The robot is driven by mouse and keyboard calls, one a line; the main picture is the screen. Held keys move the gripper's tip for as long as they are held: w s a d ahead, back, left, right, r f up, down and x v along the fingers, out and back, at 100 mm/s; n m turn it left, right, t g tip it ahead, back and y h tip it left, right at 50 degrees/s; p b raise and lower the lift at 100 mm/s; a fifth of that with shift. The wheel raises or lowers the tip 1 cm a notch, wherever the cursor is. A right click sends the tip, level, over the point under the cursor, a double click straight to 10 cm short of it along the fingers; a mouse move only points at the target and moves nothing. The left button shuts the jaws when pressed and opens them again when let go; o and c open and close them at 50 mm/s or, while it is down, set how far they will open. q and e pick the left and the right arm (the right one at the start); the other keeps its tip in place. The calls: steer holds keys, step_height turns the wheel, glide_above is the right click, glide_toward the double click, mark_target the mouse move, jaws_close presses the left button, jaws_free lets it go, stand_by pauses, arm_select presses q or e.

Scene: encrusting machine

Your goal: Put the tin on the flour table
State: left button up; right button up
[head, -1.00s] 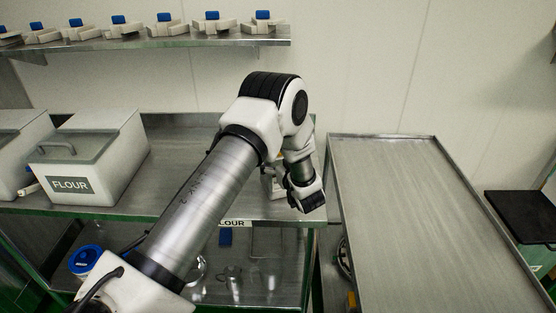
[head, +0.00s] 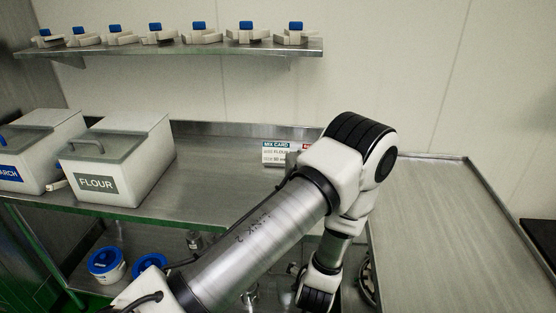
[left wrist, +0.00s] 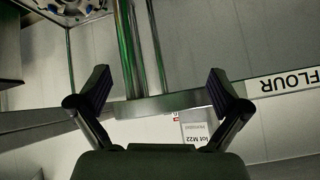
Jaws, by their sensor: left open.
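The flour table (head: 215,175) is the steel table at left and centre in the head view. Its FLOUR edge label (left wrist: 285,82) shows upside down at the right of the left wrist view. My left gripper (left wrist: 160,88) is open, with nothing held between its fingers. In the head view its arm reaches across the table's front right and the wrist points down; the fingertips are hidden. A pale item marked "lot M22" (left wrist: 195,128) shows beyond the fingers in the left wrist view. I cannot pick out the tin for certain. My right gripper is out of view.
A flour bin (head: 140,170) and a starch bin (head: 30,135) stand at the table's left. A mix card (head: 275,152) stands at the back. Blue-lidded tubs (head: 106,262) sit on the lower shelf. A bare steel surface (head: 430,220) lies at right.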

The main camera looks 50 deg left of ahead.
arm_select(q)
steer(key=s+d+f+m+g+h, duration=0.2)
steer(key=s+d+f+g+h, duration=0.1)
steer(key=s, duration=0.8)
steer(key=s+d+f+m+g+h, duration=0.2)
steer(key=s+d+f, duration=0.3)
steer(key=s, duration=0.6)
steer(key=shift+d+f+g+h, duration=0.15)
steer(key=shift+d+g+h, duration=0.3)
steer(key=shift+g, duration=0.45)
steer(key=shift+a, duration=0.1)
